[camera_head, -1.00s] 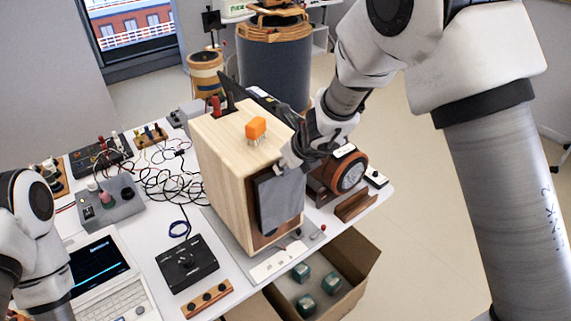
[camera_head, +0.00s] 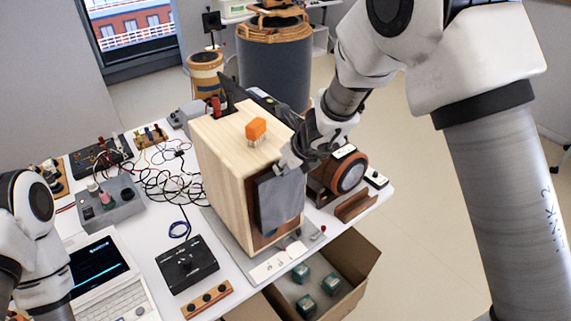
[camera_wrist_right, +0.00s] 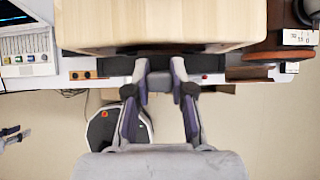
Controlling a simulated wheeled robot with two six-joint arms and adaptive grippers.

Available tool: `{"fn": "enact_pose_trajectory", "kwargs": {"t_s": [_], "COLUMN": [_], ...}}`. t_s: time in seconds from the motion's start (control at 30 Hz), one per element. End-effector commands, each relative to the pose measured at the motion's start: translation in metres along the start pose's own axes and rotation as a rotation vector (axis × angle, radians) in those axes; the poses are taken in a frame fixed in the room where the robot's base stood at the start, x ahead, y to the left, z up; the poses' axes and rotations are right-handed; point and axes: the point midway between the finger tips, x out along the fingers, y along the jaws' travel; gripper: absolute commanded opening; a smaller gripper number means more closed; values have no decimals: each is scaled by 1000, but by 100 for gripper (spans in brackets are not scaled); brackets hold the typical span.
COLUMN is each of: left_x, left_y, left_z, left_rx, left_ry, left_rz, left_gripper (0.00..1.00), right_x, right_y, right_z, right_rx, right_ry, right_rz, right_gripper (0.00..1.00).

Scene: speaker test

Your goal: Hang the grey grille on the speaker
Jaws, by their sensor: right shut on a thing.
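The speaker is a tall pale-wood box (camera_head: 219,165) standing on the table in the head view; its wood top (camera_wrist_right: 160,18) fills the top of the right wrist view. The grey grille (camera_head: 281,203) is a flat panel, upright in front of the speaker's brown front. My right gripper (camera_head: 294,158) is shut on the grille's upper edge. I cannot tell whether the grille touches the speaker front. In the right wrist view my right gripper's fingers (camera_wrist_right: 160,80) reach the speaker's front edge. My left arm shows at the lower left, with its gripper out of the head view.
A brown round-ended device (camera_head: 349,175) stands just right of the grille. A cardboard box (camera_head: 352,262) with green-topped items is below the front edge. Cables, a black control box (camera_head: 186,263) and a laptop (camera_head: 100,262) crowd the left.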

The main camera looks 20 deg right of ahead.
Motion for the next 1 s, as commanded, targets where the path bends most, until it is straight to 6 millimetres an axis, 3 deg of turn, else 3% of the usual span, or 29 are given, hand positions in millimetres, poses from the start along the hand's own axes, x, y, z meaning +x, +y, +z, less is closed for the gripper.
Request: {"fn": "enact_pose_trajectory", "kwargs": {"t_s": [1.0], "left_x": [-8], "left_y": [0], "left_z": [0], "left_rx": [0], "left_ry": [0], "left_rz": [0], "left_gripper": [40], "right_x": [5], "right_y": [0], "right_z": [9], "right_rx": [-1], "right_ry": [0], "right_rz": [0], "right_gripper": [0]}}
